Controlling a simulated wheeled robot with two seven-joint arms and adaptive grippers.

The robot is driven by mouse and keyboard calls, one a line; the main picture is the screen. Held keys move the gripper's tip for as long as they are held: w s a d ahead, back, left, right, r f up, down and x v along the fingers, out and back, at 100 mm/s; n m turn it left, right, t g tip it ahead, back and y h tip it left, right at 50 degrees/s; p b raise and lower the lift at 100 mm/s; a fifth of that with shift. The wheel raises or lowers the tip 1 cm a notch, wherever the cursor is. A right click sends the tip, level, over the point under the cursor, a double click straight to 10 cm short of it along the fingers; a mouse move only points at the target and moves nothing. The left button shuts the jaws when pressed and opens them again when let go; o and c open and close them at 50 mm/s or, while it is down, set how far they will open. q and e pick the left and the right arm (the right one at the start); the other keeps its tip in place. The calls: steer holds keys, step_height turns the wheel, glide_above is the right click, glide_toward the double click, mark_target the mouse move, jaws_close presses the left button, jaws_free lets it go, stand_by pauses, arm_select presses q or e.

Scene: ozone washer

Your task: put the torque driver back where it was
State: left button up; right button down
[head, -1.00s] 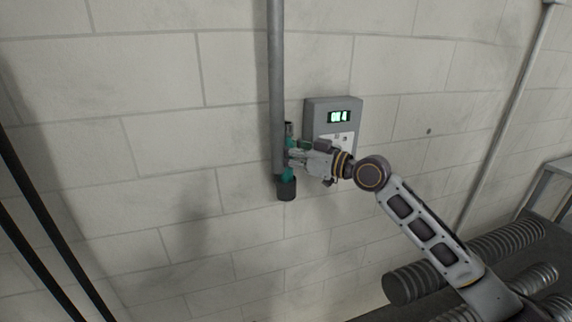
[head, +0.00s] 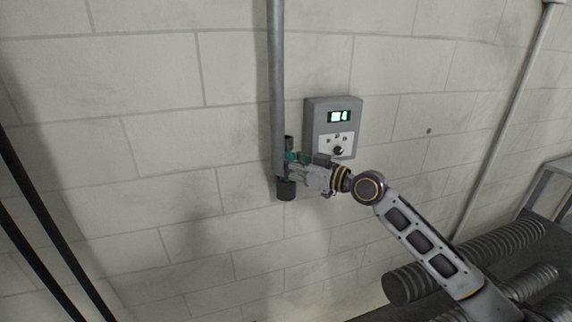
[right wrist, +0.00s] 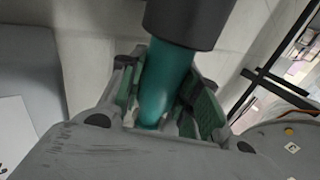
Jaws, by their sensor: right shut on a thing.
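The torque driver is a teal tool with black ends; its black lower end (head: 286,189) shows in the head view, just below the end of a vertical grey pipe. My right gripper (head: 293,168) is shut around its teal middle. In the right wrist view the teal body (right wrist: 167,78) sits between the green-padded fingers (right wrist: 165,105), with a thick black end (right wrist: 190,20) above. The driver is about upright in the head view and partly hidden by the pipe and gripper. I cannot tell whether it touches the pipe. My left gripper is out of view.
The grey pipe (head: 277,80) runs down in front of the block wall (head: 150,90). Ribbed dark cylinders (head: 470,262) lie at the lower right.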

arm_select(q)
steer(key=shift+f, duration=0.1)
arm_select(e)
steer(key=c, duration=1.1)
jaws_free()
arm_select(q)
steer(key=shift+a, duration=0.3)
arm_select(e)
steer(key=shift+o, duration=0.3)
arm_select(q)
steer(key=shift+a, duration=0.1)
arm_select(e)
steer(key=shift+d, duration=0.1)
